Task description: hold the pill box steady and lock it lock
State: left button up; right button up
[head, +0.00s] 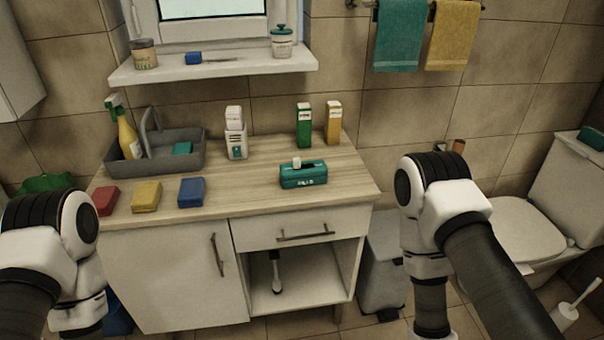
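The pill box appears to be the teal box (303,174) on the right part of the wooden counter, near its front edge. It lies flat, with small white marks on its front face. A small white block or knob (296,162) stands up at its top, left of the middle; whether it is the lock, and whether it is locked, is too small to tell. My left arm comes in at the lower left and my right arm at the lower right. Neither gripper shows, and no arm touches the box.
The counter (245,190) is clear around the box. Behind it stand green (304,127) and yellow (333,122) cartons and a white dispenser (236,138). Red, yellow and blue blocks (191,192) and a grey caddy (190,150) are left. The toilet (525,230) is right.

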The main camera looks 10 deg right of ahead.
aim_at(296, 161)
jog(key=i+l, duration=0.7)
jog(key=i, duration=0.25)
jog(key=k+j, duration=0.3)
jog(key=k, duration=0.2)
